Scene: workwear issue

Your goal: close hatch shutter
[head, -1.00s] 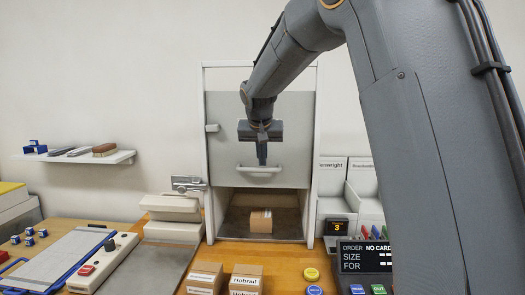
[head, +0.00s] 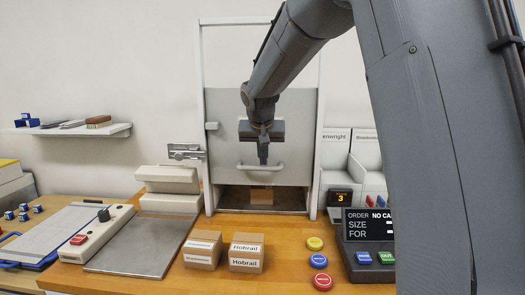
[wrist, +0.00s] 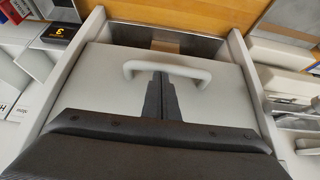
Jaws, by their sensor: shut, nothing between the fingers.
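The hatch shutter (head: 287,130) is a grey panel in a white frame (head: 203,110). It is most of the way down, with a low gap beneath it. A brown box (head: 261,195) shows inside through the gap. My gripper (head: 263,160) is shut and empty, pointing down in front of the shutter. Its tips are at the pale bar handle (head: 262,170). In the wrist view the shut fingers (wrist: 161,78) reach to the handle (wrist: 168,66) from the panel side; I cannot tell whether they touch it.
Boxes labelled Hobrail (head: 246,252) and another box (head: 203,250) stand on the bench before the hatch. Coloured round discs (head: 318,261) lie to their right, near the order display (head: 368,224). A metal latch (head: 185,152) sits left of the frame.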

